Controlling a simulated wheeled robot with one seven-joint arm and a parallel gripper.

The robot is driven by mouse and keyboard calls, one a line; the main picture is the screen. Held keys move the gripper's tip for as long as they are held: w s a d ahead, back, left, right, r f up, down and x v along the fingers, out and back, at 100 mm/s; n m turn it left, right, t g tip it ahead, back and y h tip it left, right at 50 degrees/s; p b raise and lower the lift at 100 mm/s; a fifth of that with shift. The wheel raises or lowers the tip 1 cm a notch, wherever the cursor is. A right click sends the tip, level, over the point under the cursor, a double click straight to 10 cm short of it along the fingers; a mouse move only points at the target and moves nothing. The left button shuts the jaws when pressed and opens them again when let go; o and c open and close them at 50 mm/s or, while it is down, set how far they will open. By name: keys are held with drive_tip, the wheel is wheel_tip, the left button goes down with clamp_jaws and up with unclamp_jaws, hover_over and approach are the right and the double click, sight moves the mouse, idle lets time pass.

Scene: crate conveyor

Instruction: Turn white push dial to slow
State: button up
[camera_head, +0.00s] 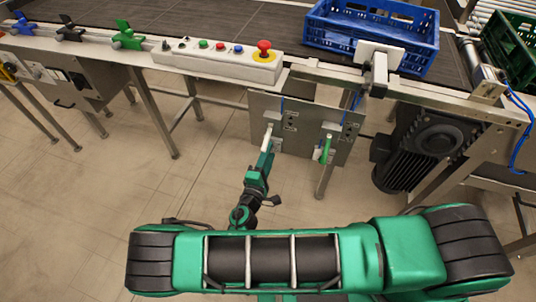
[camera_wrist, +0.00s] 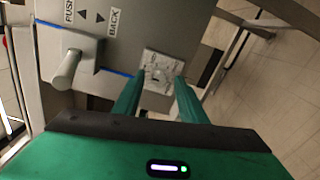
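A grey panel (camera_head: 257,106) hangs under the conveyor's front edge. A white lever (camera_head: 268,131) is on it, just above my gripper (camera_head: 267,147); this lever also shows at the left of the wrist view (camera_wrist: 67,69), below a label reading PUSH and BACK (camera_wrist: 98,16). A small pale plate with dark markings (camera_wrist: 154,60) shows ahead of my fingers in the wrist view.
Above is a control box (camera_head: 217,58) with a red mushroom button (camera_head: 264,46). A blue crate (camera_head: 410,60) is on the conveyor. A dark motor (camera_head: 417,150) hangs at the right. Floor at left is clear.

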drive_tip(key=v, duration=1)
drive_tip(key=shift+s, duration=0.3)
drive_tip(key=shift+a, duration=0.15)
